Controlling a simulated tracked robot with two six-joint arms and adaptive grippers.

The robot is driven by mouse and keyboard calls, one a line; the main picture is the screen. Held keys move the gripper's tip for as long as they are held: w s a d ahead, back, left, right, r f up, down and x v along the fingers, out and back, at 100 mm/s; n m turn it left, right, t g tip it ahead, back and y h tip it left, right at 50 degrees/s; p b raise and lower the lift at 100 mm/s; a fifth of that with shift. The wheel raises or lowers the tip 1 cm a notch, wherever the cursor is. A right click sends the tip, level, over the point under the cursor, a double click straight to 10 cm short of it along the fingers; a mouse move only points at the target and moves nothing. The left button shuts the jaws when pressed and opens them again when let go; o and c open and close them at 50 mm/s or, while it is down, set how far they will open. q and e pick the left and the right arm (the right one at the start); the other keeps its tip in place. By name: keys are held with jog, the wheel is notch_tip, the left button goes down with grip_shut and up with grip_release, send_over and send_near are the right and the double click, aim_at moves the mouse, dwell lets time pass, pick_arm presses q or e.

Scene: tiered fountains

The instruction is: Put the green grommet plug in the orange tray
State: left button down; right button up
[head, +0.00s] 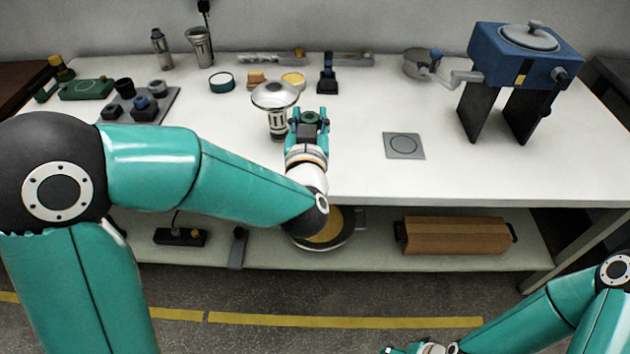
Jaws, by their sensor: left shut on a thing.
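My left gripper (308,126) is over the white bench top, near its front edge. It is shut on a small dark round piece with a green top, which looks like the green grommet plug (310,116). The fingers hide its lower part, and I cannot tell whether it touches the bench. I see no clear orange tray; an orange-brown box (455,236) with dark end handles sits on the lower shelf, to the right of and below this gripper. My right gripper (405,349) shows only in part at the bottom edge, and its jaws are unclear.
A silver dome-topped fixture (276,104) stands close left of my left gripper. A grey square plate (404,145) lies to the right, with a blue machine (526,60) beyond. A round pan (325,232) is on the lower shelf. The bench around the plate is clear.

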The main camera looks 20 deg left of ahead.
pick_arm(q)
notch_tip(320, 180, down, 16)
jog(key=shift+r+b, duration=0.1)
jog(key=shift+b, duration=1.05)
jog(key=c, duration=0.7)
grip_release()
